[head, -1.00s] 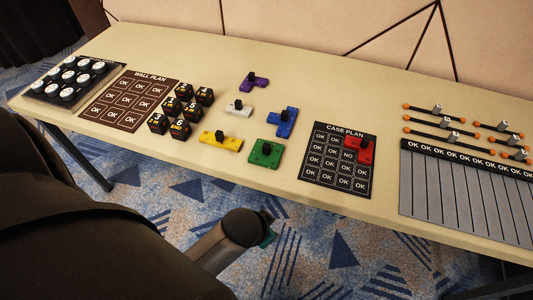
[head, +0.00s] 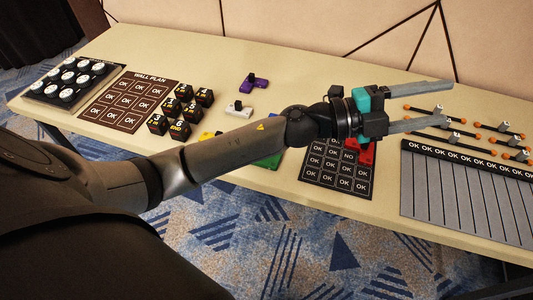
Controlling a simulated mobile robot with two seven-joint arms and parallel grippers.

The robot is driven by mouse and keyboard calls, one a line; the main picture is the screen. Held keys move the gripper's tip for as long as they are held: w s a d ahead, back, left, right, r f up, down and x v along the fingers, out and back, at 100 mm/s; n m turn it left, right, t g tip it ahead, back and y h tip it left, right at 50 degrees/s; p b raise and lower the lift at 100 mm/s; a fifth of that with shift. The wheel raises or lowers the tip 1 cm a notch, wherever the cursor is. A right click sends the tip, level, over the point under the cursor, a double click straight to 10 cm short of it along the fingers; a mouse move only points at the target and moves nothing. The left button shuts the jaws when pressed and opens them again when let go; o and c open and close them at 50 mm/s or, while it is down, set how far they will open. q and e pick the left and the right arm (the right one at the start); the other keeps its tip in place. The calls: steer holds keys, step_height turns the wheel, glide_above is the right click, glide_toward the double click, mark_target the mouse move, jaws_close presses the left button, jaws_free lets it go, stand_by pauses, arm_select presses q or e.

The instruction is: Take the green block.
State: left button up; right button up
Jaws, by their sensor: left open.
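The green block (head: 270,161) lies on the table, mostly hidden behind my left arm; only a green strip shows below the forearm. My left gripper (head: 446,103) is open and empty, with its two long grey fingers pointing right. It is above the table, well to the right of the green block, near the orange-tipped rods. My right gripper is not in view.
A red block (head: 367,154) lies on the case plan board (head: 336,187), partly covered by my gripper. Purple (head: 253,86) and white (head: 239,108) blocks lie behind my arm. Black cubes (head: 184,92) stand left. A grey slotted board (head: 460,190) lies right.

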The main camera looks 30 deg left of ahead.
arm_select(q)
step_height(320, 180, down, 4)
steer(key=s+d+m+g+y, duration=0.1)
steer(key=s+m+g, duration=0.1)
steer(key=m+g, duration=0.45)
steer(key=g+y, duration=0.5)
steer(key=y, duration=1.1)
glide_above(271, 163)
steer(key=w+a, duration=0.3)
step_height(271, 163, down, 9)
steer(key=shift+m, duration=0.45)
steer(key=f+b, duration=0.1)
steer(key=f, duration=0.3)
steer(key=f+b, duration=0.1)
steer(key=f, duration=0.3)
steer(key=shift+s+d+f, duration=0.1)
steer(key=shift+s+f, duration=0.1)
steer(key=shift+f, duration=0.85)
step_height(271, 163, down, 4)
steer(key=shift+s+f+b, duration=0.15)
steer(key=shift+f+b, duration=0.1)
steer(key=shift+b, duration=0.5)
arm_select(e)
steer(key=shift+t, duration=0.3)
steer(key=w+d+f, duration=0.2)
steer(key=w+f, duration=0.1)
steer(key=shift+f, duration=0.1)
arm_select(q)
steer(key=shift+c, duration=0.2)
